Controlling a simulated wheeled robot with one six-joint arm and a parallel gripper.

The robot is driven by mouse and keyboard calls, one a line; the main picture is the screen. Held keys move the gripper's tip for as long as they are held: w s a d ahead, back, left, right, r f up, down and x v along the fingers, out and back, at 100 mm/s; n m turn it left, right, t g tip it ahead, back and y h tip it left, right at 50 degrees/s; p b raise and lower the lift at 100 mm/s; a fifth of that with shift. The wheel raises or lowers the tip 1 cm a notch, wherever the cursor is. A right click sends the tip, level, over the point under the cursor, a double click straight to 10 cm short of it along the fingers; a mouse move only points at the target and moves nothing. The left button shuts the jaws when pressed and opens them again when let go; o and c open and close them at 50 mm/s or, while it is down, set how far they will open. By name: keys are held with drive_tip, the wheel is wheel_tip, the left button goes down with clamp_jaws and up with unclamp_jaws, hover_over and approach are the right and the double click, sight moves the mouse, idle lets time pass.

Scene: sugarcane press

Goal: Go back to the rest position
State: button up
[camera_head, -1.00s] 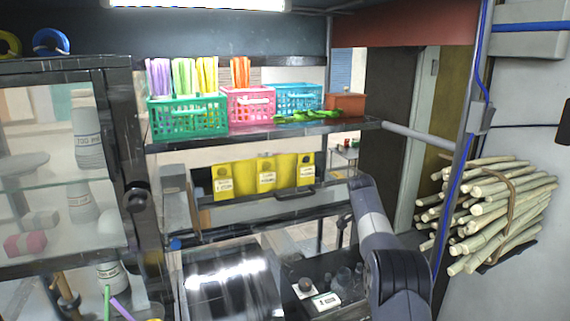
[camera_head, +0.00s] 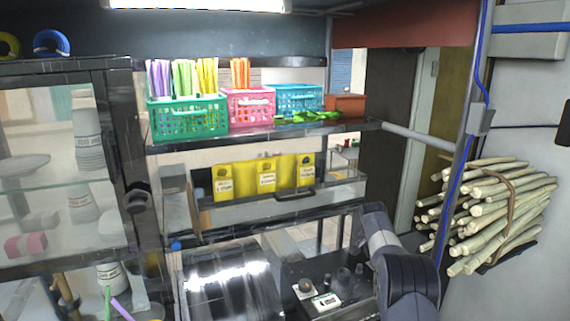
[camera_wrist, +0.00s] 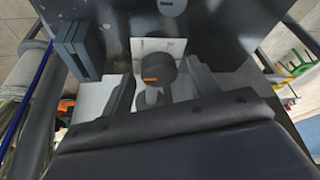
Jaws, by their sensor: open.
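My arm (camera_head: 402,270) rises at the lower right of the head view, bent and dark grey; its gripper end is not visible there. In the wrist view my gripper (camera_wrist: 160,92) shows as two grey fingers apart, with nothing seen between them in its grasp. A dark round knob (camera_wrist: 157,66) with an orange mark shows beyond the fingers, in front of a white card. A wide dark padded part fills the bottom of the wrist view. I cannot tell how far the knob is from the fingers.
A shelf (camera_head: 350,127) carries green, pink and blue baskets with coloured straws. Yellow panels (camera_head: 240,182) hang below it. A bundle of cane (camera_head: 490,210) is on the wall at right. A glass cabinet (camera_head: 60,235) stands at left. A white-labelled card (camera_head: 325,301) lies on the counter.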

drive_tip(key=n, duration=0.2)
drive_tip(key=n+t+y+b, duration=0.1)
drive_tip(key=n, duration=0.1)
drive_tip(key=shift+s+d+n+y+b, duration=0.1)
drive_tip(key=shift+d+n+y+b, duration=0.05)
drive_tip(key=shift+n+y+b, duration=0.15)
drive_tip(key=n+y+b, duration=0.1)
drive_tip(key=n+y, duration=0.1)
drive_tip(key=n, duration=0.4)
drive_tip(key=shift+d+b, duration=0.15)
drive_tip(key=shift+b, duration=0.2)
drive_tip(key=b+v, duration=0.1)
drive_tip(key=v, duration=0.8)
drive_tip(key=shift+d, duration=0.15)
drive_tip(key=shift+s+r+y, duration=0.1)
drive_tip(key=shift+r+y, duration=0.05)
drive_tip(key=shift+y, duration=0.15)
